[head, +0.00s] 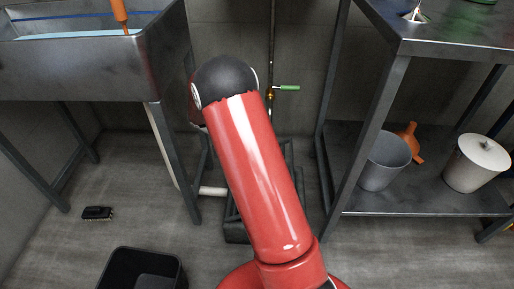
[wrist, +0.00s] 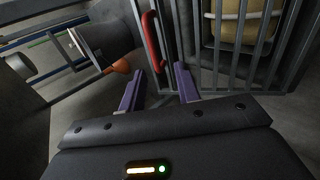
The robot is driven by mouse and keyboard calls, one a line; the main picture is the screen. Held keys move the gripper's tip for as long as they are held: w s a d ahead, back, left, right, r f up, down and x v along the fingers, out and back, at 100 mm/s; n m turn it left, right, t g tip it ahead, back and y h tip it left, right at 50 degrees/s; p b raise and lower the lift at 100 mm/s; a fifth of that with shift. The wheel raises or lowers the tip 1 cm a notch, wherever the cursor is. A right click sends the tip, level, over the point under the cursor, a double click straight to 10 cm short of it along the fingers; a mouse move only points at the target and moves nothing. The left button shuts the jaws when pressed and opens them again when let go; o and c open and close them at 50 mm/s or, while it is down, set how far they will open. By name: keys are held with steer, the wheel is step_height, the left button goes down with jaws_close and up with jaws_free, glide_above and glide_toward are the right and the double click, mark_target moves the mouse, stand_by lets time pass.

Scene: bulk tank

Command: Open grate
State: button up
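The grate (wrist: 240,50) shows in the wrist view as a panel of upright grey metal bars, and it looks shut. A curved red handle (wrist: 152,42) stands on its left side. My gripper (wrist: 158,80) is open, its two purple fingers apart with nothing held. The lower end of the handle appears in the gap between the fingertips; I cannot tell whether it lies between them or just beyond. A tan rounded thing (wrist: 240,25) is partly hidden behind the bars. In the head view my red arm covers the middle, and neither the gripper nor the handle shows.
A metal shelf table (head: 430,200) stands at right, holding a grey bucket (head: 384,162), an orange funnel (head: 409,141) and a white-lidded pot (head: 478,163). A basin (head: 90,75) is at left. A black bin (head: 140,265) and brush (head: 97,213) are on the floor.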

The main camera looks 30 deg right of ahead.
steer(key=shift+r, duration=0.1)
step_height(320, 180, up, 20)
steer(key=p, duration=0.3)
stand_by(0.6)
